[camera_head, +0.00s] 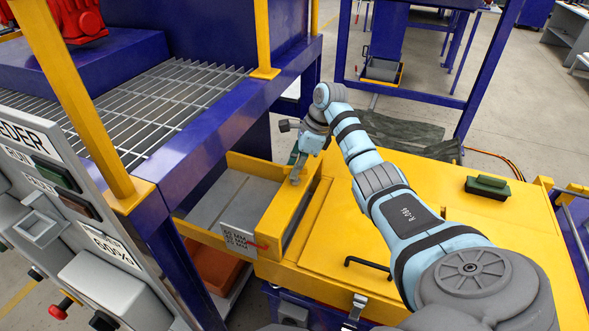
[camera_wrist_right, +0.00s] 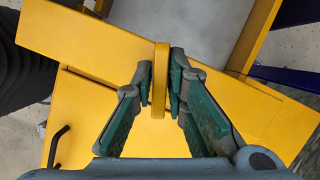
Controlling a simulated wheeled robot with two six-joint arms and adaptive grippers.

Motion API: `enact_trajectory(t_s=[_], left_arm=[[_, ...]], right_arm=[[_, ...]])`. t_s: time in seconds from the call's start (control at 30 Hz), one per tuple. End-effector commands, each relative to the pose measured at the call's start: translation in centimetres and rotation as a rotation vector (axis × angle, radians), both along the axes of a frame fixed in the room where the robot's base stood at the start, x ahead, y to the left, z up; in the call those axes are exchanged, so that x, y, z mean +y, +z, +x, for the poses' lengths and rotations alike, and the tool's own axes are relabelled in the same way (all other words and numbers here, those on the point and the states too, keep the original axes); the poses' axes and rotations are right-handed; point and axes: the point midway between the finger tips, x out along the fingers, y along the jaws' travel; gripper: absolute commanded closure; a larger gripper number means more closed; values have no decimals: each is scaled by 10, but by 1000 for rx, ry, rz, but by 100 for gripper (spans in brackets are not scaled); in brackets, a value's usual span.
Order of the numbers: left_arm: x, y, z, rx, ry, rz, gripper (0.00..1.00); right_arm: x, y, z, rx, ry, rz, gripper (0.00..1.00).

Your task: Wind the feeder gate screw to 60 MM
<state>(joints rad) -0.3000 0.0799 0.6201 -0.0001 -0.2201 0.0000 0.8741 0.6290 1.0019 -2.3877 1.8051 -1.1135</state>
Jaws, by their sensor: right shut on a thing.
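My right gripper (camera_head: 297,163) is at the top of the yellow feeder gate frame (camera_head: 262,232). In the right wrist view my right gripper (camera_wrist_right: 161,85) has its two green-and-grey fingers closed on either side of a narrow yellow bar (camera_wrist_right: 160,75), which looks like the gate screw's handle. The screw itself is hidden. A white scale plate (camera_head: 238,238) with lines of MM marks is on the front of the feeder. A red pointer (camera_head: 258,245) lies beside its lower lines; the exact reading is too small to tell. My left gripper is not in view.
A grey control panel (camera_head: 60,220) with buttons stands at the left. A blue frame with a grating (camera_head: 165,95) is behind it. The yellow deck (camera_head: 440,200) carries a green-topped block (camera_head: 488,187) and a black handle (camera_head: 368,265). An orange bin (camera_head: 212,265) sits below the feeder.

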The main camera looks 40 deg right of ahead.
Motion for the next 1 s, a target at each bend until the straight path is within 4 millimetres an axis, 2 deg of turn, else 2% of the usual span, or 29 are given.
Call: enact_trajectory(t_s=[0.2,0.5,0.8,1.0], left_arm=[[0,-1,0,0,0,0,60],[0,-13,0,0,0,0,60],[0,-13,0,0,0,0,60],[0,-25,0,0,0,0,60]], right_arm=[[1,0,0,2,14,2,100],[1,-1,0,2,238,2,100],[1,0,0,2,252,2,100],[1,-2,1,1,384,3,100]])
